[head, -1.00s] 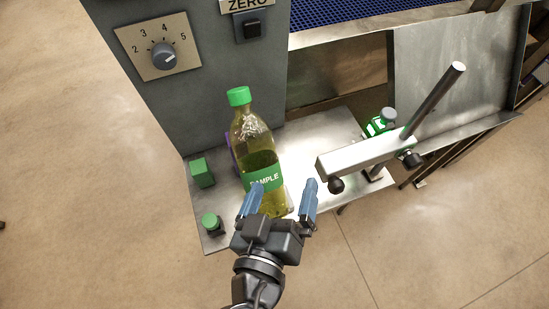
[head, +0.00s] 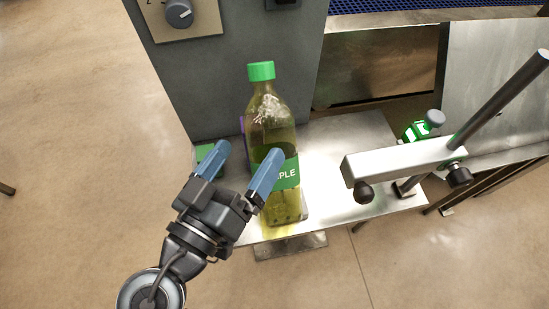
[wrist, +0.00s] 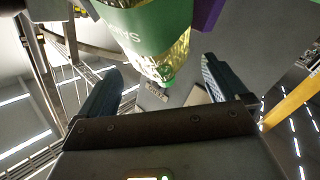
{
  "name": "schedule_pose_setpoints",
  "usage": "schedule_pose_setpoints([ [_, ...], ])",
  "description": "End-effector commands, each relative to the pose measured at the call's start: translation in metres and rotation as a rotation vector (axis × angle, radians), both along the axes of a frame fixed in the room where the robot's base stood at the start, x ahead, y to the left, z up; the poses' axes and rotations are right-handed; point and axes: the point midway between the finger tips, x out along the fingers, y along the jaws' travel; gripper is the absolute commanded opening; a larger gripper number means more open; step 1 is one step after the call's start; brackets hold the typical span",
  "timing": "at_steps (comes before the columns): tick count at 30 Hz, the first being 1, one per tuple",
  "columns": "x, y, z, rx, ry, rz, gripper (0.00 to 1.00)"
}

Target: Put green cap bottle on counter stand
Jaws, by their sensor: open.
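The green cap bottle (head: 272,125), clear with yellow-green liquid and a green label, stands upright on a bright steel shelf (head: 335,150). My gripper (head: 249,150) is open and empty at the front left of the bottle. Its right finger overlaps the bottle's label in the head view; its left finger is left of the bottle. In the wrist view the bottle (wrist: 150,35) appears upside down at the top, beyond the open fingers, not visibly between them. I cannot tell which part is named the counter stand.
A grey cabinet (head: 225,75) with a dial (head: 179,13) rises behind the shelf. A green block (head: 208,155) is partly hidden by my left finger. A purple thing (head: 242,124) shows behind the bottle. A metal bar with knobs (head: 400,162) and a green-white item (head: 414,131) stand at right.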

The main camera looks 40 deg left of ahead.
Motion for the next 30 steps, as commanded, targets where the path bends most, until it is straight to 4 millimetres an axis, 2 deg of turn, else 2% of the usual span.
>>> schedule_pose_setpoints([
  [12, 0.051, 0.006, -0.002, -0.001, 0.001, 0.000, 1.00],
  [16, 0.057, 0.007, -0.003, 0.000, 0.002, 0.000, 1.00],
  [22, 0.058, 0.007, -0.004, 0.000, 0.001, 0.000, 1.00],
  [30, 0.057, 0.007, -0.004, 0.000, 0.001, 0.000, 0.74],
])
